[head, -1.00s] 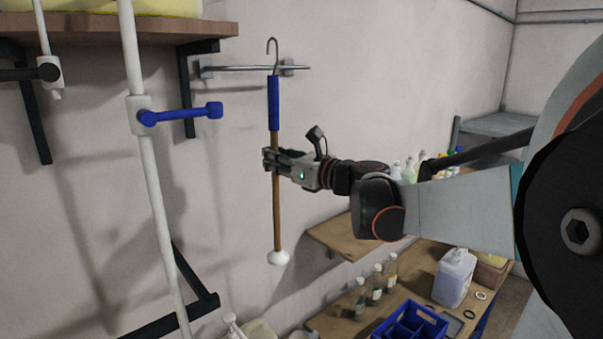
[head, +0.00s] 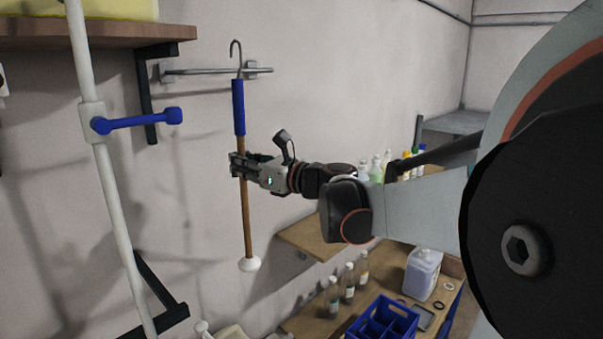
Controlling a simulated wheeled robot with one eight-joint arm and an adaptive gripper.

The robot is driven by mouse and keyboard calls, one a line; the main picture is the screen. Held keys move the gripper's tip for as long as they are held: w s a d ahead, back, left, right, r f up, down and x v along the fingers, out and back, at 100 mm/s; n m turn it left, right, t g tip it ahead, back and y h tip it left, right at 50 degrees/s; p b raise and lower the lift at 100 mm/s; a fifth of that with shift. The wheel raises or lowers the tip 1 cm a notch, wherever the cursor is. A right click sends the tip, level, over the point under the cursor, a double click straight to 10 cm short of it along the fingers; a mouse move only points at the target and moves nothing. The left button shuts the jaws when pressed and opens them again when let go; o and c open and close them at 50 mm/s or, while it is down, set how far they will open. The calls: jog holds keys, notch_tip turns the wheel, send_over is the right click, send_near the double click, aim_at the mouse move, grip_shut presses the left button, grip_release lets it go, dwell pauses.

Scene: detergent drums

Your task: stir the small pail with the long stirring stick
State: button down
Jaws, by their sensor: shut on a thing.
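The long stirring stick (head: 246,210) hangs nearly upright in front of the wall. It has a wooden shaft, a blue grip near the top, a metal hook at its upper end and a white round foot at the bottom. The hook is at the metal rail (head: 205,71); I cannot tell whether it still bears on it. My gripper (head: 240,165) is shut on the wooden shaft just below the blue grip. No small pail can be made out in this view.
A white pipe with a blue valve handle (head: 140,121) stands at the left, near a wooden shelf (head: 90,35). Below right, a bench holds several bottles (head: 348,283), a blue crate (head: 385,318) and a white jug (head: 422,272). A small wooden shelf (head: 312,236) juts from the wall.

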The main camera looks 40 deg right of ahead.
jog(key=shift+d+b+x, duration=0.2)
jog(key=shift+x, duration=1.2)
jog(key=shift+d+b+x, duration=0.15)
jog(key=shift+d+x, duration=0.05)
jog(key=shift+x, duration=1.25)
jog(key=shift+r, duration=0.1)
